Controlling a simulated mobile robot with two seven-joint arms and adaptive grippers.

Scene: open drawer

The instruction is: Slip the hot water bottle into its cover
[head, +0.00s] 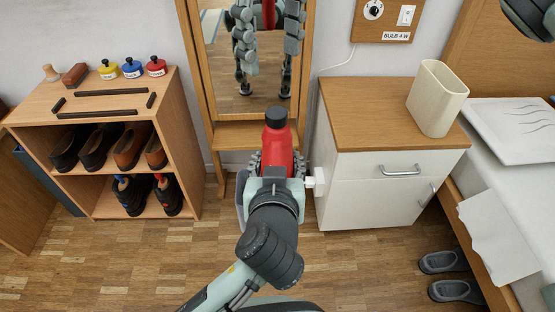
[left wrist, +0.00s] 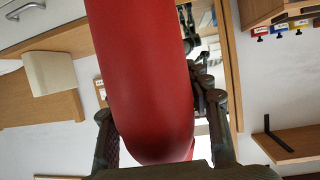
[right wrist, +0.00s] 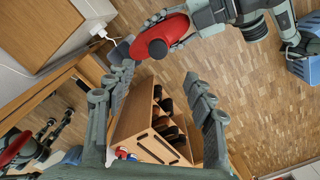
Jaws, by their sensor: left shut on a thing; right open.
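The red hot water bottle (head: 279,145) stands upright with its black cap on top. My left gripper (head: 277,166) is shut on its lower part and holds it above the floor, in front of the mirror. The bottle (left wrist: 145,70) fills the middle of the left wrist view, between the fingers. The cream cover (head: 436,100), hollow and open at the top, stands on the cabinet, right of the bottle; it also shows in the left wrist view (left wrist: 52,72). My right gripper (right wrist: 160,68) is open and empty, its fingers spread below the bottle in the right wrist view. The head view cuts it off at the top right.
The white cabinet (head: 376,190) has a wooden top, free left of the cover. A mirror (head: 250,60) stands behind the bottle. A shoe shelf (head: 95,180) is on the left, a bed with a white tray (head: 510,130) on the right. Slippers (head: 445,262) lie on the floor.

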